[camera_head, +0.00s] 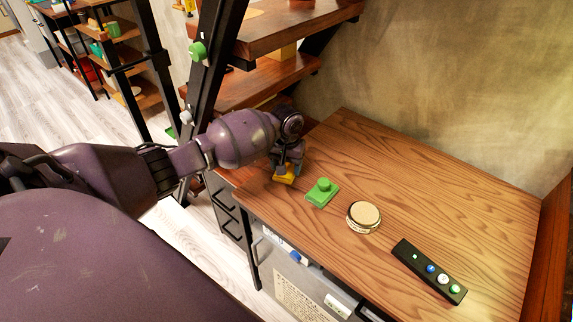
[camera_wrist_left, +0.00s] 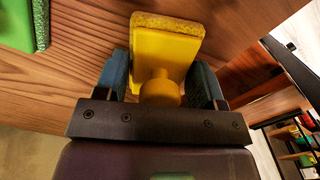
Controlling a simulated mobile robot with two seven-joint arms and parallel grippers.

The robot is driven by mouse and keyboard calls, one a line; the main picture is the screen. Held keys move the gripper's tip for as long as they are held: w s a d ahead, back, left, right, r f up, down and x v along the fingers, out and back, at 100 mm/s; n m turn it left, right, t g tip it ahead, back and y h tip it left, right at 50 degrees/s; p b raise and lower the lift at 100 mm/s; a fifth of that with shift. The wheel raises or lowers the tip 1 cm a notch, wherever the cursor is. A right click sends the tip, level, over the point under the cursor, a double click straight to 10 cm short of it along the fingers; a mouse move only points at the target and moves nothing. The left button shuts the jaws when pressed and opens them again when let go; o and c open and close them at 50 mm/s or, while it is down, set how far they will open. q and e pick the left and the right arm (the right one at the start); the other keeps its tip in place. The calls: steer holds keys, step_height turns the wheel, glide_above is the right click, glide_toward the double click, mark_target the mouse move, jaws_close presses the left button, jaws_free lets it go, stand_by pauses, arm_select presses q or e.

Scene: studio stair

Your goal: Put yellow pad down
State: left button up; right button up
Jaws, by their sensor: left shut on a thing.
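The yellow pad (camera_head: 285,177) has a block-like base and a round knob, and it is at the left end of the wooden table (camera_head: 410,165). My left gripper (camera_head: 287,166) is shut on the yellow pad. In the left wrist view the pad (camera_wrist_left: 165,42) shows its knob between the two blue-grey fingers of the gripper (camera_wrist_left: 163,92). Its base points away from the palm, toward the wood. I cannot tell whether the pad touches the tabletop. My right gripper is not in view.
A green pad with a knob (camera_head: 322,192) lies just right of the yellow one. A round cream-topped tin (camera_head: 363,217) and a black strip with coloured buttons (camera_head: 429,271) lie farther right. Wooden stair treads (camera_head: 275,80) rise behind. The table's back right is clear.

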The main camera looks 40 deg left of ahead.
arm_select(q)
steer(key=o, duration=0.9)
step_height(320, 180, up, 7)
steer(key=shift+r+p, duration=0.1)
steer(key=shift+p, duration=0.8)
steer(key=shift+r, duration=0.3)
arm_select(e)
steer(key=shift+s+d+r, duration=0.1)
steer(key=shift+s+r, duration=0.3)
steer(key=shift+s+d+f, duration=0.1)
